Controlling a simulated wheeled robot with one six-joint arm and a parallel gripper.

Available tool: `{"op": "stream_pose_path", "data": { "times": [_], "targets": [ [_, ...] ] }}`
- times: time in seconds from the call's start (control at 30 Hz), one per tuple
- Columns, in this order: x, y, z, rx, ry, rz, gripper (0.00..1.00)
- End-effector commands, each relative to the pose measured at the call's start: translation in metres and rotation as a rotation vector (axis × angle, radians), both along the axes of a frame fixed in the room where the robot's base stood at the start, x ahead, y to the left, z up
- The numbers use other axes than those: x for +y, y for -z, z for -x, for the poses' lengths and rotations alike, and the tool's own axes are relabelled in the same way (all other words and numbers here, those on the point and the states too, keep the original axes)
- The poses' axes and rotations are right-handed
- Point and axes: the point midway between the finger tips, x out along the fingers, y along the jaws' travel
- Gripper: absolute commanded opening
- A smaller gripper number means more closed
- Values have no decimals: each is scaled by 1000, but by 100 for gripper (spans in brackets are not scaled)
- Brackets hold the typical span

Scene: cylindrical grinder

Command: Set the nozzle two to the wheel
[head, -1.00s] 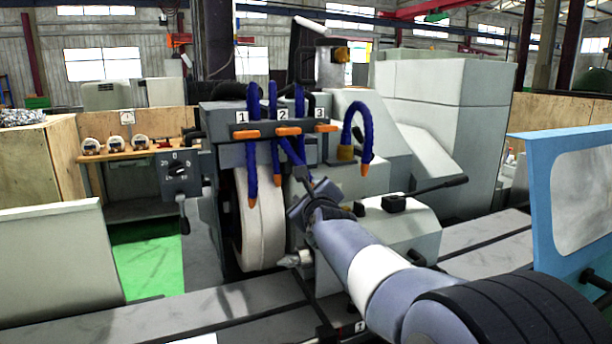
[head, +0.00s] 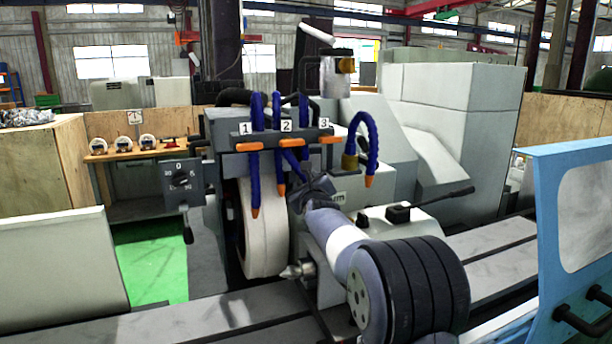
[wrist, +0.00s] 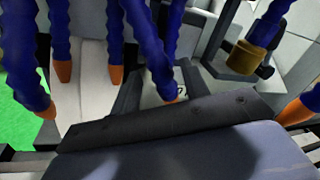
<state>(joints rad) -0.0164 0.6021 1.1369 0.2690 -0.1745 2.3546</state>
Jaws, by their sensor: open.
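The nozzle rack carries labels 1, 2 and 3 over orange levers. Several blue hoses with orange tips hang there. The hose between labels 1 and 2 (head: 279,165) hangs at the face of the pale grinding wheel (head: 263,240). Another hose slants down by label 2 toward my gripper, its lower end partly hidden. I cannot tell for sure which is nozzle two. My gripper (head: 312,188) is open, right of the wheel. In the wrist view, its dark jaw edge (wrist: 165,122) lies just below a hanging blue hose (wrist: 150,50); contact is unclear.
A looped blue hose (head: 362,140) hangs right of the rack. A pointed centre (head: 295,271) sits low beside the wheel. A black lever (head: 445,197) juts out right of my gripper. A blue-framed door (head: 575,220) stands at the right. A switch box (head: 182,185) is left.

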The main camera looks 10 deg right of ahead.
Motion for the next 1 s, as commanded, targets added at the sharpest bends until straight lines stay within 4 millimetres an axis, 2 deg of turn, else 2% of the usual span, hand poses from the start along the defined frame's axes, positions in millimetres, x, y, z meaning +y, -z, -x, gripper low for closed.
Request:
{"op": "stream_pose_path", "data": {
  "times": [0.2, 0.5, 1.0],
  "targets": [
    [-1, -1, -12, 0, 0, 0, 43],
    [-1, 0, -13, 0, 0, 1, 43],
    [-1, 0, -13, 0, 0, 1, 2]
  ]
}}
